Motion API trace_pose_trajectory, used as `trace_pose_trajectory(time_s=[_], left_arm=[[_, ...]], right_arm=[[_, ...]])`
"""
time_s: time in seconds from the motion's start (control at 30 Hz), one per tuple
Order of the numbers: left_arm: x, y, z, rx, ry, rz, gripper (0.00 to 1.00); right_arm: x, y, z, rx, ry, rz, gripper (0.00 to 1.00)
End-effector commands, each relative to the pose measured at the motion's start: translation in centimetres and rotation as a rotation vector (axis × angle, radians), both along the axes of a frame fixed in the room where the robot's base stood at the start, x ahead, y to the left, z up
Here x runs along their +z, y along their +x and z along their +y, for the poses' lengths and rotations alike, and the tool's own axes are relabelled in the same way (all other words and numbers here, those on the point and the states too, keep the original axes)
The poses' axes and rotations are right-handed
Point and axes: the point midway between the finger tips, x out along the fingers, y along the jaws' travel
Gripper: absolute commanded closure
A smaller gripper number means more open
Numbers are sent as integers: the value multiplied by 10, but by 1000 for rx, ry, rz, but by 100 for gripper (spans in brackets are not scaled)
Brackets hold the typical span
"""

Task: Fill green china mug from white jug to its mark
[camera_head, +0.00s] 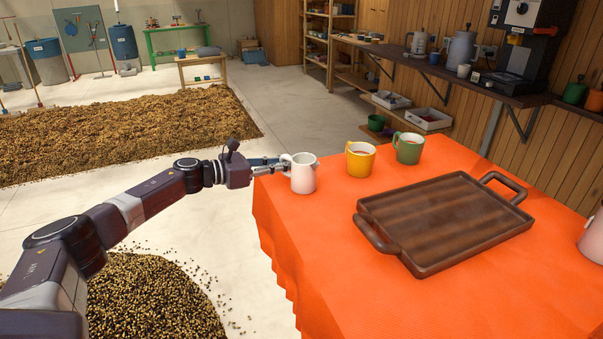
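My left gripper (276,168) reaches in from the left at that handle. Its fingers overlap the handle, and whether they are closed on it is too small to tell. The white vessel's contents are hidden. My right gripper is out of view.
A yellow mug (360,160) stands between the white vessel and the green mug. A dark wooden tray (440,220), empty, lies on the orange cloth (330,270). A pale pink vessel (593,240) is cut off at the right edge. The cloth's front left is clear.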

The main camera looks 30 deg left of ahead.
Motion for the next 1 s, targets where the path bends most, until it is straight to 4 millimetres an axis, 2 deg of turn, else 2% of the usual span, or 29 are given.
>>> trace_pose_trajectory(time_s=[0.1,0.63,1.0], left_arm=[[0,0,0,0,0,0,100],[3,0,0,1,-2,-3,100],[21,0,0,0,-2,-3,100]], right_arm=[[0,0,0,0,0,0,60],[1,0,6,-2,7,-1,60],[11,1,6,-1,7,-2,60]])
